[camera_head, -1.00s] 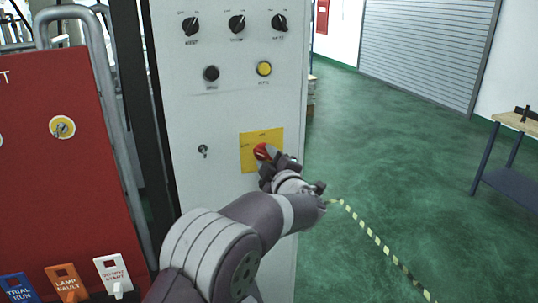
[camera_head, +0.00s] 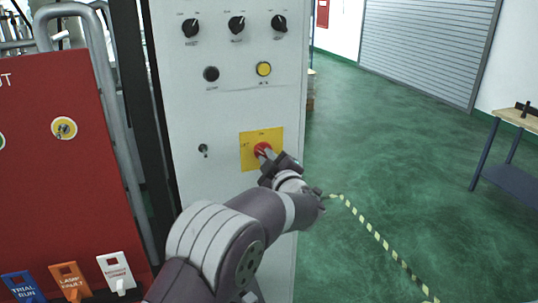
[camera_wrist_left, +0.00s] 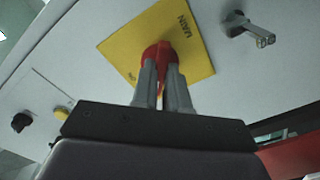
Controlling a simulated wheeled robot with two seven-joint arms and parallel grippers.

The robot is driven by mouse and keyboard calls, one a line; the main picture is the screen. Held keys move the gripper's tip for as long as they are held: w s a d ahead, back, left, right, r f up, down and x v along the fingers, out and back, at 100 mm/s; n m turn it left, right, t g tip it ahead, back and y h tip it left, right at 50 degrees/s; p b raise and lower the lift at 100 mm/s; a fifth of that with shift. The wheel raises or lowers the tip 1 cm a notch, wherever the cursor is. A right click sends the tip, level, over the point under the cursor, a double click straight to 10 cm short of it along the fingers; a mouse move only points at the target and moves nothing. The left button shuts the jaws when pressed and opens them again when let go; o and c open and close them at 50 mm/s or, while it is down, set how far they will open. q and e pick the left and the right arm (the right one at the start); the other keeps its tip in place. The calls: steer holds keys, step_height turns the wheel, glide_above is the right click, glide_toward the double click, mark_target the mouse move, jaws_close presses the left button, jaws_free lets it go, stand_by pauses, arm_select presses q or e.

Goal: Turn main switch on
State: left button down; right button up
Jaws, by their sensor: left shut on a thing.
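The main switch is a red rotary knob (camera_head: 262,149) on a yellow plate (camera_head: 247,150) on the light grey cabinet front. In the left wrist view the red knob (camera_wrist_left: 157,55) sits on the yellow plate (camera_wrist_left: 190,45), which reads "MAIN". My left gripper (camera_head: 268,156) reaches the knob from the front and right. In the left wrist view its two grey fingers (camera_wrist_left: 161,75) are shut on the knob, one on each side. The gripper and wrist hide part of the knob in the head view. My right gripper is not in view.
The cabinet (camera_head: 225,110) also carries black rotary knobs (camera_head: 236,25), a yellow button (camera_head: 264,69) and a small key switch (camera_head: 203,149). A red panel (camera_head: 60,180) with a grey tube frame stands at left. Green floor (camera_head: 400,160) is open at right.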

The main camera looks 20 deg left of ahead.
arm_select(q)
steer(key=m+p, duration=0.1)
steer(key=m, duration=0.1)
steer(key=m+p, duration=0.3)
steer(key=m, duration=0.1)
steer(key=shift+r+p, duration=0.3)
steer(key=shift+p, duration=0.05)
steer(key=shift+f+m+p, duration=0.1)
steer(key=shift+m+p, duration=1)
steer(key=shift+m, duration=0.6)
steer(key=c, duration=1.1)
jaws_free()
steer(key=shift+c, duration=0.2)
steer(key=shift+f, duration=0.1)
